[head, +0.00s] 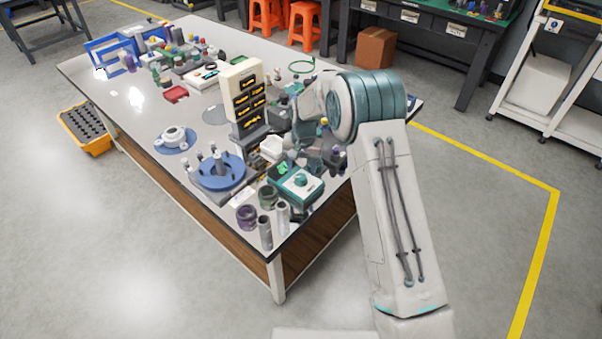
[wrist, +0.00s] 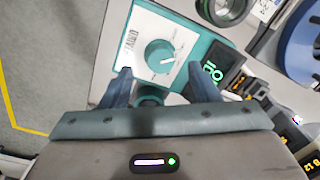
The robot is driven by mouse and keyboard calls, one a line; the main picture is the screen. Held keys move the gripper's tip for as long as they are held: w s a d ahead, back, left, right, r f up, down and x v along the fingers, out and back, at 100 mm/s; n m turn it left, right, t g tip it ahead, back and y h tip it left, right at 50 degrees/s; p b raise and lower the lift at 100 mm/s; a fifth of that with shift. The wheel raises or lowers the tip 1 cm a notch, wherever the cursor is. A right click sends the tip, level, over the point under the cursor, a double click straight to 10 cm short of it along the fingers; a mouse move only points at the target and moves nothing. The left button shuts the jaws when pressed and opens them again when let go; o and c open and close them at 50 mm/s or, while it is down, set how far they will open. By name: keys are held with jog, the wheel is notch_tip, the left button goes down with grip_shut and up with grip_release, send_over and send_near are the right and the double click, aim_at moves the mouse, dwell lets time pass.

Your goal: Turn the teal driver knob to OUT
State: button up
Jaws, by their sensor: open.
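The teal driver knob (wrist: 159,53) is a round dial on the white face of a teal box (wrist: 195,35). Small marks ring it, too small to read, so I cannot tell its setting. In the head view the box (head: 311,198) sits near the table's front right corner, with the knob (head: 300,180) on top. My gripper (wrist: 158,72) is open and empty, one dark finger to each side below the knob in the wrist view. The knob lies just past the fingertips; I cannot tell the height gap. In the head view my arm partly hides the gripper.
Purple and grey cylinders (head: 265,232) stand at the near table corner. A blue round fixture (head: 222,178) is to the left, and a cream block of dark drawers (head: 240,95) stands behind.

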aim_at(301, 177)
jog(key=shift+a+f, duration=0.1)
jog(key=shift+f, duration=1.95)
jog(key=c, duration=1)
jog(key=shift+o, duration=0.2)
jog(key=shift+f, duration=0.1)
jog(key=n+b, duration=0.2)
jog(key=n, duration=0.1)
jog(key=shift+b, duration=0.3)
jog(key=n+b, duration=0.2)
jog(key=n, duration=0.2)
jog(key=shift+w+n+g, duration=0.1)
jog(key=shift+n+g, duration=0.2)
jog(key=shift+n, duration=0.1)
